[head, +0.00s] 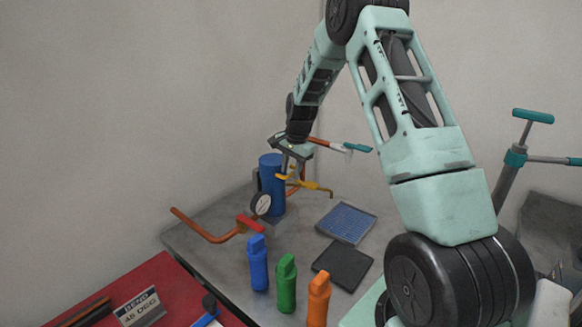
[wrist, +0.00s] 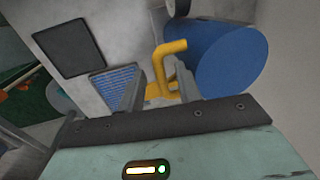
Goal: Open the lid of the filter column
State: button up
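The blue filter column (head: 271,165) stands upright at the back left of the grey table. It fills the upper right of the wrist view (wrist: 232,60). I cannot make out a separate lid edge on its top. A bent yellow handle (wrist: 160,65) is beside the column in the wrist view, and yellow parts (head: 315,187) show right of the column in the head view. My gripper (head: 288,165) is at the column's upper right side. In the wrist view its fingers (wrist: 158,84) are apart, with the yellow handle showing in the gap; contact is unclear.
A gauge (head: 260,205), a copper pipe (head: 205,232) and a red handle (head: 250,223) are at the column's front left. Blue, green (head: 286,284) and orange bottles stand in front. A blue grid panel (head: 346,222) and a dark plate (head: 343,265) lie to the right.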

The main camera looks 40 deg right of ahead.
jog(key=shift+f, duration=0.15)
grip_shut()
